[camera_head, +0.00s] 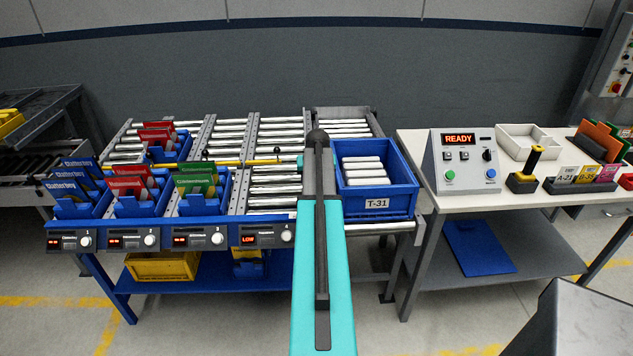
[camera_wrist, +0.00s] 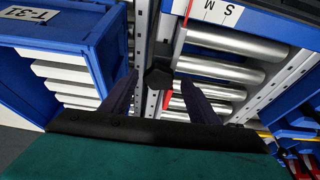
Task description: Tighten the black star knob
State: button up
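In the wrist view, a small black knob (camera_wrist: 158,77) with a lobed outline sits on a grey perforated rail beside the rollers. My gripper (camera_wrist: 158,82) is open, with one dark finger on each side of the knob and a visible gap on both sides. I cannot tell how deep the fingertips are relative to the knob. A red strip (camera_wrist: 167,99) shows just below the knob, and a white scale (camera_wrist: 214,11) marked S and M lies above it. In the head view, my teal arm hides the gripper and this knob.
The blue T-31 bin (camera_head: 402,203) with white packs stands close by; its wall (camera_wrist: 72,50) is near my left finger. Blue card bins (camera_head: 150,207) stand on the roller rack at left. A white table (camera_head: 540,194) with a READY control box (camera_head: 462,161) is at right.

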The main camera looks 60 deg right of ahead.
jog(key=shift+r, duration=0.1)
jog(key=shift+s+a+r, duration=0.1)
jog(key=shift+s+r, duration=0.1)
jog(key=shift+r, duration=0.15)
jog(key=b+v, duration=0.3)
jog(key=v, duration=1)
dwell(0.3)
